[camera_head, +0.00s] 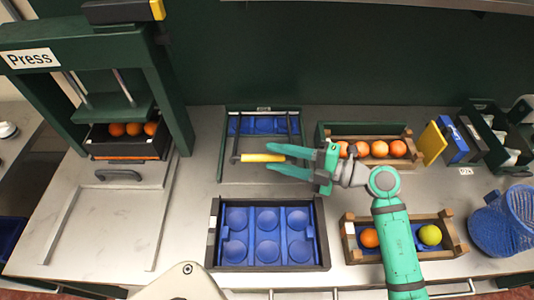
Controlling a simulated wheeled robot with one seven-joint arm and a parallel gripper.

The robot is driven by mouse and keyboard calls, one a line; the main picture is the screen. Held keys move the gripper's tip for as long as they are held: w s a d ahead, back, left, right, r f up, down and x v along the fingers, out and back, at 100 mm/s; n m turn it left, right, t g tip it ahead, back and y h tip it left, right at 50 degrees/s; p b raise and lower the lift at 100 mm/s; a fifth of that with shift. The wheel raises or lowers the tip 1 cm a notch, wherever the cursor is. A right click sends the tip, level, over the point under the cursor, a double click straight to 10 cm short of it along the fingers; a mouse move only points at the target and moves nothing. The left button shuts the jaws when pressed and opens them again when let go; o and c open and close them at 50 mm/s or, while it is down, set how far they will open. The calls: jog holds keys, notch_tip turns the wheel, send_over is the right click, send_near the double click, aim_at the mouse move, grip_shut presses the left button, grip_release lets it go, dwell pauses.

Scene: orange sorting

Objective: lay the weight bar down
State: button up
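The weight bar (257,157) has a yellow grip and dark side arms. It stands raised over a dark-green framed station (222,172) with a blue insert at the back. My teal gripper (272,158) comes in from the right with its two fingers spread apart. The fingertips lie on either side of the right part of the yellow grip in the picture. I cannot tell whether they touch it. Part of the bar's right end is hidden by the fingers.
A blue cup tray (213,247) stands in front, empty. Crates with oranges (328,131) and mixed fruit (349,238) are on the right, near my arm. A green press (165,75) with oranges stands left. A blue wire basket (505,220) is far right. The left front counter is clear.

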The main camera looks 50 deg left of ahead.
jog(key=v, duration=0.7)
